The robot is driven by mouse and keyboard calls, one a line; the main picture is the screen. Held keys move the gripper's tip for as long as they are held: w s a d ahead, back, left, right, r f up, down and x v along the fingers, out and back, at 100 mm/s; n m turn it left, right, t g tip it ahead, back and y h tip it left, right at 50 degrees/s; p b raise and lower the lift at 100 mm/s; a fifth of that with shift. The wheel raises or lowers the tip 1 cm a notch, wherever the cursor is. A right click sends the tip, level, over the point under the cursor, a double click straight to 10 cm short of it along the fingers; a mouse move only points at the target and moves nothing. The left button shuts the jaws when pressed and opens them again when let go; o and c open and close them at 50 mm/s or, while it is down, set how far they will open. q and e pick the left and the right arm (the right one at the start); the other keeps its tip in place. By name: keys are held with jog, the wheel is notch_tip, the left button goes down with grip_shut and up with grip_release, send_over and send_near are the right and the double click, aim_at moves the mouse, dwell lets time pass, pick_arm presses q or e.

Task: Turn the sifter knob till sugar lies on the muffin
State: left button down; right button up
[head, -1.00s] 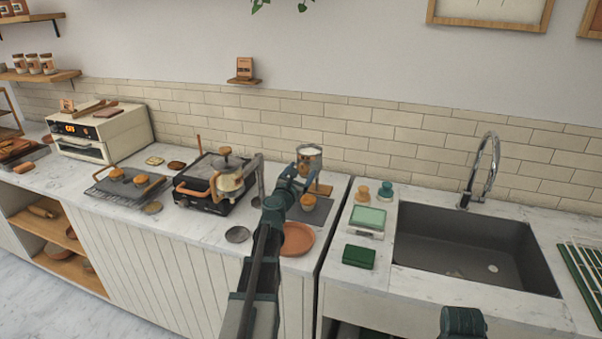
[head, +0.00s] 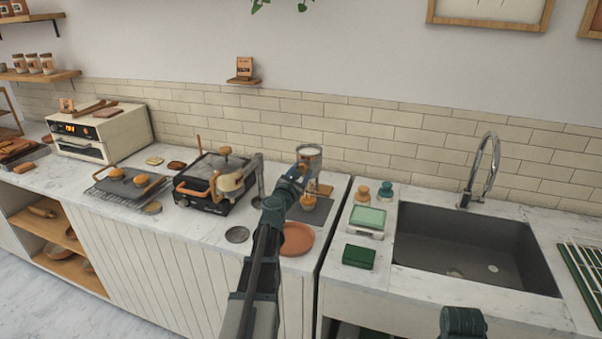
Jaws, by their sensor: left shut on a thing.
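The sifter (head: 309,153) is a metal cup with a pale inside, upright above a grey mat (head: 322,213) at the back of the counter. The muffin (head: 308,203) sits below it on the mat, its top pale in part. My left gripper (head: 297,174) is at the front left side of the sifter and shut on its knob, which the gripper hides. Whether sugar lies on the muffin is too small to tell surely. My right gripper is out of view.
A terracotta plate (head: 297,239) lies in front of the mat, partly behind my left arm. A sink (head: 478,250) and a kitchen scale (head: 366,222) are to the right.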

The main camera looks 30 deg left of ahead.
pick_arm(q)
jog(key=m, duration=0.5)
jog(key=shift+d, duration=0.1)
jog(key=m, duration=0.4)
jog(key=shift+f+m, duration=0.1)
jog(key=shift+m, duration=0.3)
jog(key=m, duration=0.4)
jog(key=shift+f+m, duration=0.1)
jog(key=shift+m, duration=0.2)
jog(key=m, duration=0.4)
jog(key=shift+m, duration=0.3)
jog(key=m, duration=0.7)
jog(key=shift+f+b, duration=0.15)
jog(key=shift+b, duration=0.2)
jog(key=m, duration=0.6)
jog(key=shift+s, duration=0.1)
jog(key=shift+m, duration=0.4)
jog(key=shift+c, duration=1.5)
grip_release()
